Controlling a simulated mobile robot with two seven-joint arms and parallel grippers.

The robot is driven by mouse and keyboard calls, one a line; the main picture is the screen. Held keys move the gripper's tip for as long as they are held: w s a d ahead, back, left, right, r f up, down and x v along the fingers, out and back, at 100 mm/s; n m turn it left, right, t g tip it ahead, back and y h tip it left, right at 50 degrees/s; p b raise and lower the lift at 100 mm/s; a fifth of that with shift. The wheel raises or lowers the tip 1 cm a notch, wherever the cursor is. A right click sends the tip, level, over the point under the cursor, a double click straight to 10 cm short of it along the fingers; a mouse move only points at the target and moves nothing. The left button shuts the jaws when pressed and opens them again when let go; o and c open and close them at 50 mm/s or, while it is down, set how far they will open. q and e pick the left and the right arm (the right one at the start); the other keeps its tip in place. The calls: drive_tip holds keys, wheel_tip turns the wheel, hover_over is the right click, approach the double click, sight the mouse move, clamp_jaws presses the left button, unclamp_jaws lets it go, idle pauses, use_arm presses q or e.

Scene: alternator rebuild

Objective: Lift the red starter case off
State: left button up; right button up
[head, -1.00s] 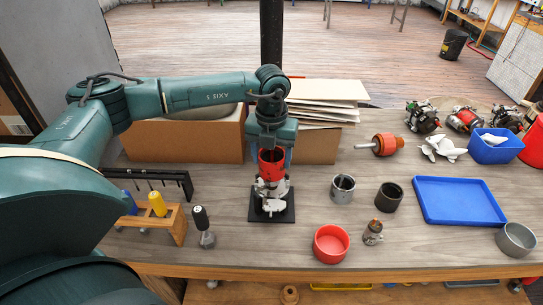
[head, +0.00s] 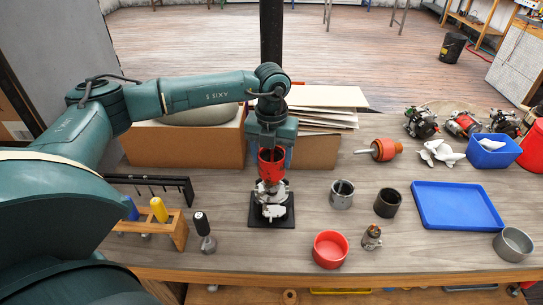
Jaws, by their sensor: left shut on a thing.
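The red starter case (head: 270,166) is an open red cylinder in the middle of the bench. My left gripper (head: 271,156) comes down over it from above and is shut on it. Below the case is a silver metal housing (head: 272,196), standing on a black square base plate (head: 286,219). I cannot tell whether the case still touches the housing. My right gripper is not in view.
To the right stand a silver cylinder (head: 342,194), a black ring (head: 388,200), a red bowl (head: 330,249), a small metal part (head: 372,238) and a blue tray (head: 457,229). A wooden tool rack (head: 179,231) and a black-handled tool (head: 202,226) are at left. Cardboard boxes (head: 190,143) stand behind.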

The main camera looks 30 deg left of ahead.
use_arm(q)
drive_tip(key=shift+r+p, duration=0.35)
drive_tip(key=shift+r, duration=0.6)
